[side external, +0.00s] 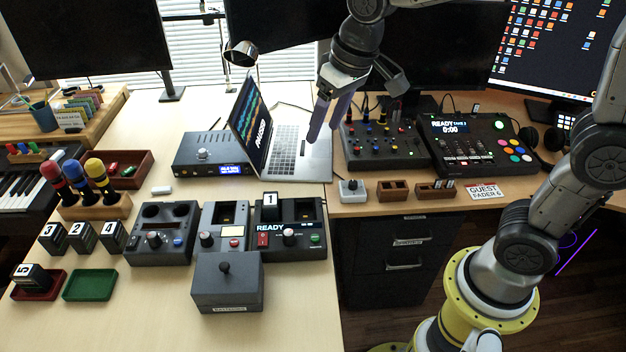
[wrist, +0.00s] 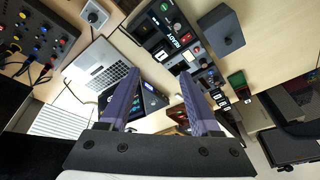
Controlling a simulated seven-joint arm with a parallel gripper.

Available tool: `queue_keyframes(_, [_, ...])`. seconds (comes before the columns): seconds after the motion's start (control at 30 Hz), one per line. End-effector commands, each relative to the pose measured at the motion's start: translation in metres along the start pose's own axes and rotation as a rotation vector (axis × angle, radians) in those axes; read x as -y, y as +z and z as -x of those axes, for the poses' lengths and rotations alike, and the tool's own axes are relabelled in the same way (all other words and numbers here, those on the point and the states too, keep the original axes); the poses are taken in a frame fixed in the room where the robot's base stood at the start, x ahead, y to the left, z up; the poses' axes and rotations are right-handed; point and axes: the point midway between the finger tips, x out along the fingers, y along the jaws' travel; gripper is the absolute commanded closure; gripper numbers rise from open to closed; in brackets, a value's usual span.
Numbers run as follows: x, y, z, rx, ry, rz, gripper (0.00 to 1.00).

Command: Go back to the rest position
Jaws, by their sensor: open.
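My gripper (side external: 328,116) is up in the air over the right edge of the laptop, with its fingers pointing down. In the wrist view my gripper (wrist: 156,92) shows two dark purple fingers spread wide apart with nothing between them. It is open and empty. The open laptop (side external: 300,150) lies below and behind the fingers; it also shows in the wrist view (wrist: 100,68). My gripper appears to touch nothing.
A mixer (side external: 385,145) and a READY 0:00 console (side external: 475,145) stand to the right. A READY device with block 1 (side external: 290,228), a dark lidded box (side external: 228,283), numbered blocks (side external: 83,236) and a green tray (side external: 90,285) are on the front left. Monitors stand at the back.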

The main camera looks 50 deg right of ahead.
Motion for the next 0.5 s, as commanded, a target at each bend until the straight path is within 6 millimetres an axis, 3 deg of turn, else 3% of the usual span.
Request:
queue_keyframes(0.03, [-0.009, 0.013, 0.020, -0.041, 0.001, -0.011, 0.36])
queue_keyframes(0.2, [-0.031, 0.063, 0.062, -0.147, 0.012, -0.031, 0.36])
queue_keyframes(0.33, [-0.044, 0.108, 0.078, -0.212, 0.028, -0.036, 0.36])
queue_keyframes(0.5, [-0.054, 0.159, 0.075, -0.251, 0.048, -0.024, 0.36])
